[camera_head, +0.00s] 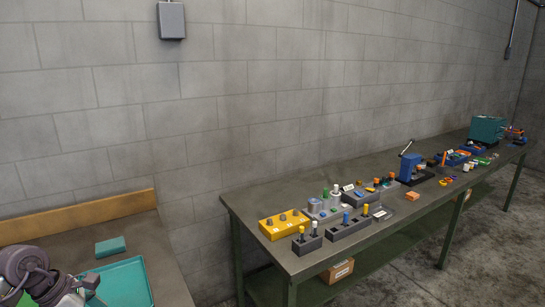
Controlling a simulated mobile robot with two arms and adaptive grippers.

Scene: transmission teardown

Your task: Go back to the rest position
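Part of my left arm shows in the bottom left corner, above the near table. The grey part at its end, which looks like my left gripper (86,284), is over the left edge of a teal tray (133,282). Its fingers are too small and cut off to tell whether they are open or shut. No held thing can be made out. My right gripper is not in view.
A teal block (110,247) lies on the near table behind the tray. A wooden board (85,218) edges that table's back. A long workbench (240,207) along the wall holds a yellow block (284,224), a blue press (411,168) and a teal box (486,129). Concrete floor lies in front.

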